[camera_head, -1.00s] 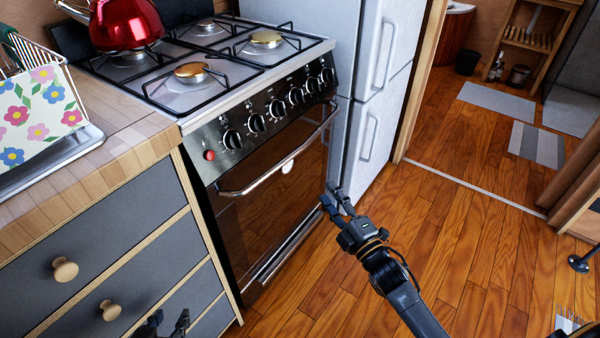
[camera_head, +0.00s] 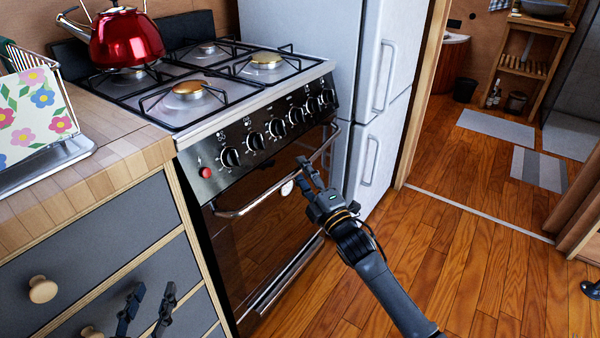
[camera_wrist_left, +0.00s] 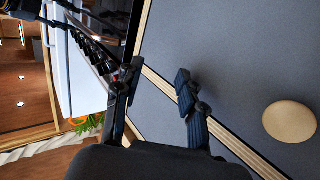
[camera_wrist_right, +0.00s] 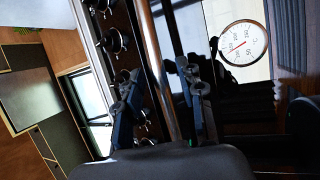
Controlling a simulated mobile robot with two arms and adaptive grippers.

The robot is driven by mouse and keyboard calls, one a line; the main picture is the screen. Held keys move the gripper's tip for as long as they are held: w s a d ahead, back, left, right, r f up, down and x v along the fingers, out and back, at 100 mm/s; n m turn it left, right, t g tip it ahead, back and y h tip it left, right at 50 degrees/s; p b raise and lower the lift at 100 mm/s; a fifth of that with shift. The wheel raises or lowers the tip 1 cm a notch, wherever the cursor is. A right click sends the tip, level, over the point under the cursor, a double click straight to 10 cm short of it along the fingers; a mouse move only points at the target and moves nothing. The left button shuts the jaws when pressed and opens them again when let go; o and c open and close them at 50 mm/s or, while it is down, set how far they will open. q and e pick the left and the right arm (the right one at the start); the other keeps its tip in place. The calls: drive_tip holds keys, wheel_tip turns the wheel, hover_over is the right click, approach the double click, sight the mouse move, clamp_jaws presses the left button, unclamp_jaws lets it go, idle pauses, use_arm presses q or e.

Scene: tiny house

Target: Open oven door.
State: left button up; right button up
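The oven door (camera_head: 262,238) is closed, a dark glass front below the knob panel. Its silver bar handle (camera_head: 238,211) runs along the top edge. My right gripper (camera_head: 303,173) is at the handle, towards its right part. In the right wrist view its fingers (camera_wrist_right: 160,88) are open, and the handle bar (camera_wrist_right: 158,50) runs through the gap between them. I cannot tell whether they touch it. My left gripper (camera_head: 148,298) is open and empty in front of the grey drawers; its spread fingers also show in the left wrist view (camera_wrist_left: 157,76).
A round dial (camera_wrist_right: 243,43) sits on the door beside my right fingers. Knobs (camera_head: 276,128) line the panel above the handle. A red kettle (camera_head: 125,38) stands on the stove. Drawers (camera_head: 95,235) adjoin on the left, a fridge (camera_head: 375,150) on the right. The wooden floor (camera_head: 460,260) in front is clear.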

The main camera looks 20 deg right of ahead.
use_arm(q)
drive_tip(key=shift+w+d+r+t, duration=0.1)
drive_tip(key=shift+r+t, duration=0.3)
drive_tip(key=shift+r, duration=0.2)
use_arm(e)
drive_tip(key=shift+w+a+r, duration=0.15)
drive_tip(key=shift+w+r, duration=0.05)
drive_tip(key=shift+w, duration=0.35)
clamp_jaws()
drive_tip(key=shift+s+f, duration=0.1)
drive_tip(key=shift+f, duration=0.05)
